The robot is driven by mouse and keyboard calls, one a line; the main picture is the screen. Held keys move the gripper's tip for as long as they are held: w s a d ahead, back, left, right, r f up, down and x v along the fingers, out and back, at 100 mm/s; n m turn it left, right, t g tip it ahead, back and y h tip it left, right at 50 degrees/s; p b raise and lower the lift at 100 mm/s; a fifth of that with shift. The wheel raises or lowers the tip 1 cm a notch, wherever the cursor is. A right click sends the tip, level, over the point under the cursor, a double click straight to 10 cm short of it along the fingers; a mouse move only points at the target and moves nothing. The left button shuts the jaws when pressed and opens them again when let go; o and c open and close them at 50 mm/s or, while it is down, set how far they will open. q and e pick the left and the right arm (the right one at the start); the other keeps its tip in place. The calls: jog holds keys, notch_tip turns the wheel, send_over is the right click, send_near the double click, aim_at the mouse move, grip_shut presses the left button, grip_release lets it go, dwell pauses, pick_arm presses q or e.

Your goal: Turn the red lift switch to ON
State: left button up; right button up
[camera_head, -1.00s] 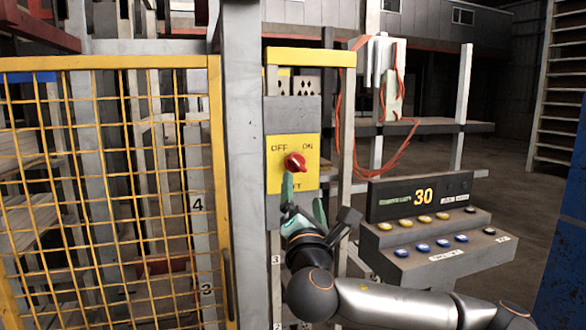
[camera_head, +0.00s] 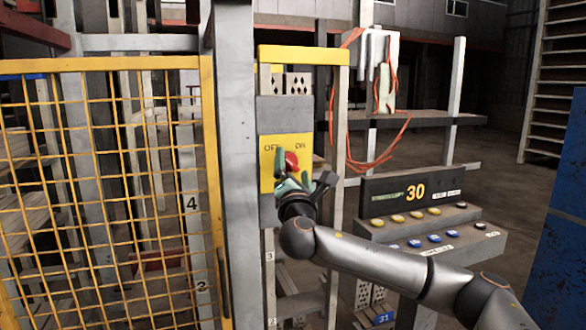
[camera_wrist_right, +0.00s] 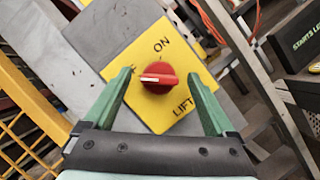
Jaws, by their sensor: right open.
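The red lift switch (camera_head: 291,161) is a round knob on a yellow plate (camera_head: 267,182) fixed to a grey post, with OFF on the left and ON on the right. In the right wrist view the red knob (camera_wrist_right: 158,78) has a white mark pointing left, toward the OFF side, whose lettering is mostly hidden by a finger. ON and LIFT are readable on the yellow plate (camera_wrist_right: 150,112). My right gripper (camera_head: 293,172) is open at the switch. In the wrist view its green fingers (camera_wrist_right: 159,79) stand one on each side of the knob, apart from it. My left gripper is not in view.
A yellow mesh gate (camera_head: 208,130) and a grey post (camera_head: 236,150) stand to the left. A console (camera_head: 430,228) with several coloured buttons and a display reading 30 is at the right, behind my right arm. Orange cables (camera_head: 388,155) hang behind.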

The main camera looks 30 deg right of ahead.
jog(key=c, duration=1.4)
